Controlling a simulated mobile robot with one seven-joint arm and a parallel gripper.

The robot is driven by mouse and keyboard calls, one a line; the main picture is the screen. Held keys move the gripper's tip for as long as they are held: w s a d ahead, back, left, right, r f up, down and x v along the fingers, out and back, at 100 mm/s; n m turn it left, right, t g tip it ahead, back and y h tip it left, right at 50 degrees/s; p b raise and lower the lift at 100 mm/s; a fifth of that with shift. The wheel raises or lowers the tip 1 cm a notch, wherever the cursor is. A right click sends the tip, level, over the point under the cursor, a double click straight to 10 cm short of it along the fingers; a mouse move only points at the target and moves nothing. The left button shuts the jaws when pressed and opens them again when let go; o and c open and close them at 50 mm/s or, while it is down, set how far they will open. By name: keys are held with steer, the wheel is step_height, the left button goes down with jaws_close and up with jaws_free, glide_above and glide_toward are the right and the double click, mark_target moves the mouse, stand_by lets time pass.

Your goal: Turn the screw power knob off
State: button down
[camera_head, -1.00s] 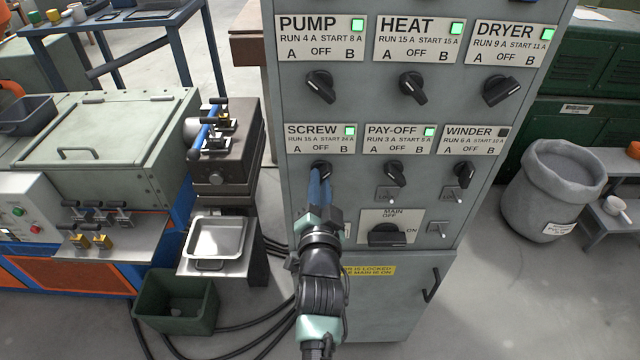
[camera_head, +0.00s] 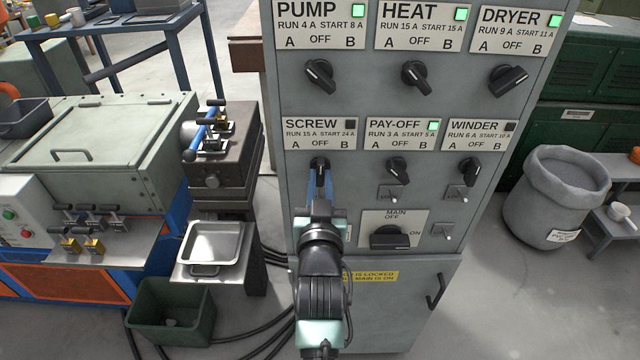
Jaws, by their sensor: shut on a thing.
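The screw knob (camera_head: 320,164) is a black rotary knob under the SCREW label plate (camera_head: 318,133) on the grey control cabinet. The small lamp (camera_head: 348,125) on that plate is dark. The knob looks about upright, toward OFF, though its lower part is hidden by my gripper. My gripper (camera_head: 320,178), with blue fingers, reaches up from below and is shut on the screw knob.
The pay-off knob (camera_head: 397,170) and the winder knob (camera_head: 469,168) sit to the right. The pump knob (camera_head: 319,73) is above. The main switch (camera_head: 389,237) is close to the right of my wrist. Lamps for pump, heat, dryer and pay-off are green.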

steer(key=shift+n, duration=0.3)
steer(key=c, duration=0.8)
jaws_free()
steer(key=s+b, duration=0.2)
steer(key=s, duration=1.1)
